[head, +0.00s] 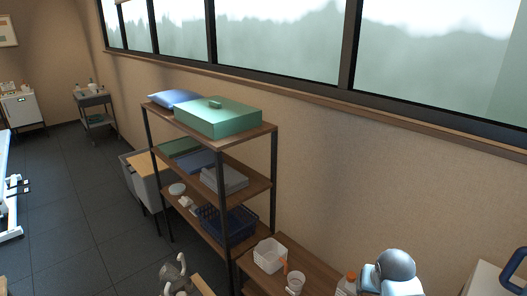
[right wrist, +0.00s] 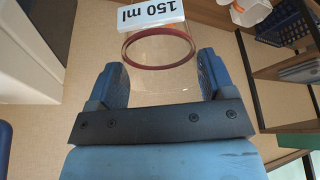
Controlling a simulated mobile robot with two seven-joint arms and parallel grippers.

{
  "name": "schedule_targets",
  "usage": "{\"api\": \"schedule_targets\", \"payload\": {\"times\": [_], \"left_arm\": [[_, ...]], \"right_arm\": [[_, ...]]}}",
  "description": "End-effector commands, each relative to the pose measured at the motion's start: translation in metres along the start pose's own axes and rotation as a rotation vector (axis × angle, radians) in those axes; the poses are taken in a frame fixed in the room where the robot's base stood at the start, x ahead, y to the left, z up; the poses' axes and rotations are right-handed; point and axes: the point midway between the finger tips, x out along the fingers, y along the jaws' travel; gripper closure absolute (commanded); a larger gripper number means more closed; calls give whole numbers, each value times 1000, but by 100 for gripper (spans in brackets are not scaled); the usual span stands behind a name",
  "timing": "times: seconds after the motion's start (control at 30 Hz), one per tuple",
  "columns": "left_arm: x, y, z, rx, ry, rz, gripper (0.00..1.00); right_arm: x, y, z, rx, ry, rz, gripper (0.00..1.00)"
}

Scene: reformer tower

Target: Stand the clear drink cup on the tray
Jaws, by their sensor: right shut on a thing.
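My right gripper (right wrist: 162,80) is shut on a clear, see-through cup (right wrist: 160,72) in the right wrist view. The cup has a dark red ring and a white "150 ml" label, and its walls sit between the two blue fingers. The wall shows through it. I cannot tell whether it is upright. In the head view my right gripper and this cup are not visible. I cannot make out a tray in either view. My left gripper is not in view.
A low wooden cabinet (head: 318,272) holds a white basket (head: 270,256), a small pale cup (head: 295,284) and an orange-capped bottle (head: 347,284). A tall shelf (head: 272,130) carries a green box (head: 218,119) and a blue basket (head: 236,222). Open floor (head: 75,220) lies left.

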Motion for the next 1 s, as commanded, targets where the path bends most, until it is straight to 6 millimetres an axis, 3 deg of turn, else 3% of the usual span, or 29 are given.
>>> {"api": "schedule_targets", "payload": {"times": [0.03,0.1,0.2,0.33,0.8,1.0], "left_arm": [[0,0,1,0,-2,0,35],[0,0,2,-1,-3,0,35],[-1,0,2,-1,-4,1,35],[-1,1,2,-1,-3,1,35],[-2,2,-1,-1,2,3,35],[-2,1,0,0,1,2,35]], "right_arm": [[-24,-6,7,-54,7,-25,47],[-50,-12,17,-127,8,-55,47],[-78,-17,30,-207,11,-87,47],[-97,-20,38,-264,15,-106,47],[-100,-21,40,-276,14,-112,47],[-76,-20,34,-255,11,-103,47]]}}
